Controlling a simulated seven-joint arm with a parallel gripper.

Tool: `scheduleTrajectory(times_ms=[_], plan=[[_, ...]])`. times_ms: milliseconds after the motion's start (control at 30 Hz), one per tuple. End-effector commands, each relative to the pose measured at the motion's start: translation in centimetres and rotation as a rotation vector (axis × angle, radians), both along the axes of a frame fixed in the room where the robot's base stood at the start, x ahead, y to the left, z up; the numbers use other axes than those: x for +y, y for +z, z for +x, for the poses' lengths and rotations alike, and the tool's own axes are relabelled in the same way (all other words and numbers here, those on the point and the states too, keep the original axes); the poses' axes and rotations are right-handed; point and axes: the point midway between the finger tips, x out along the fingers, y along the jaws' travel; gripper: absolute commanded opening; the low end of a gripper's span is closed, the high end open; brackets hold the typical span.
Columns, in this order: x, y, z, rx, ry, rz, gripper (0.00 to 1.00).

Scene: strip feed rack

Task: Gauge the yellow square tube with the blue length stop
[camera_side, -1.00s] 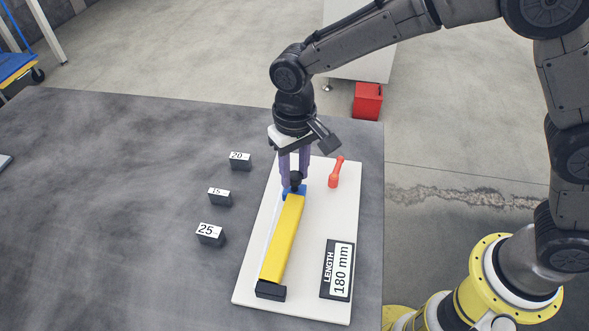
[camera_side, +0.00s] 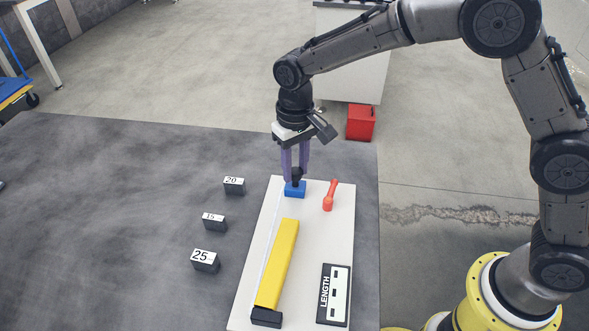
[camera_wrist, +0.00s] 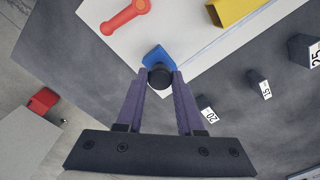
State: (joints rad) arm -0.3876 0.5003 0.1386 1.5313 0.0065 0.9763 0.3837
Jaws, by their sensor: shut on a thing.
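The yellow square tube (camera_side: 277,262) lies lengthwise on the white board (camera_side: 316,240), its near end at a black end block (camera_side: 266,317). The blue length stop (camera_side: 295,190) is at the far end of the board, with a clear gap between it and the tube. My gripper (camera_side: 296,173) is shut on the black knob on top of the stop. The wrist view shows the knob (camera_wrist: 160,77) between the fingers, the blue stop (camera_wrist: 157,56) beyond it and part of the tube (camera_wrist: 233,10). The LENGTH display (camera_side: 333,295) shows only dashes.
A red clamp lever (camera_side: 329,197) stands on the board right of the stop. Dark blocks marked 20 (camera_side: 234,186), 15 (camera_side: 214,222) and 25 (camera_side: 205,261) stand on the dark table left of the board. The table farther left is mostly clear.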

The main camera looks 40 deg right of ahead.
Motion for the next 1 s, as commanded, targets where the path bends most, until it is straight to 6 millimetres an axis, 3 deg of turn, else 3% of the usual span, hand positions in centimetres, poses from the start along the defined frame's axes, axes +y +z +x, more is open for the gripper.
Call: scheduleTrajectory(times_ms=[33, 200, 500, 633, 1000], plan=[[-0.4, 0.2, 0.5, -0.015, -0.001, -0.005, 0.38], [-0.4, 0.2, 0.4, -0.013, -0.001, -0.004, 0.67], [-0.3, 0.2, 0.3, -0.009, 0.000, -0.004, 0.67], [-0.2, 1.1, 0.3, -0.011, 0.000, -0.002, 0.67], [-0.2, 8.5, 0.4, -0.015, -0.001, -0.001, 0.67]])
